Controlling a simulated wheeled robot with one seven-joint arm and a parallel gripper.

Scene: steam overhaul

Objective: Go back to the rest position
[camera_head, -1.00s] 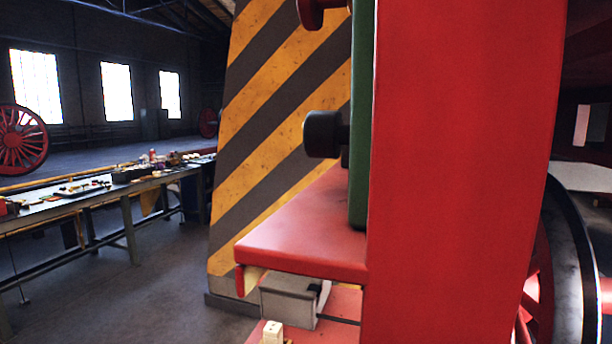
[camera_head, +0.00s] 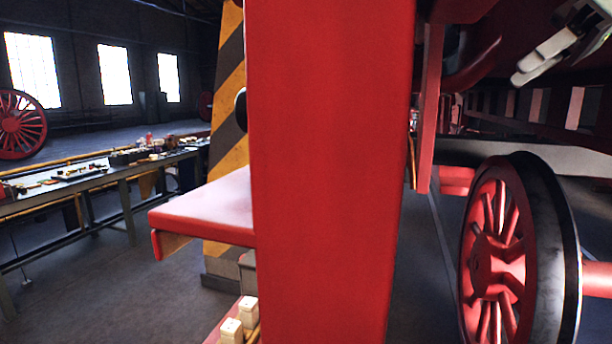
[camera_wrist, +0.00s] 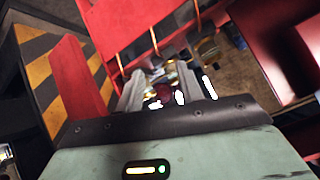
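My gripper (camera_wrist: 160,76) shows in the wrist view with its two grey fingers apart. I see nothing clearly held between them; small, blurred coloured items show in and beyond the gap. A red sheet-like surface (camera_wrist: 130,25) lies beyond the fingers at the top. In the head view a pale, jointed metal piece (camera_head: 545,55) shows at the upper right; I cannot tell whether it is part of my arm.
A broad red upright (camera_head: 325,170) fills the middle, with a red ledge (camera_head: 205,205) at its left. A spoked red wheel (camera_head: 497,255) stands at right. A striped pillar (camera_head: 228,110) and a long workbench (camera_head: 100,180) are left. Floor (camera_head: 95,270) before the bench is clear.

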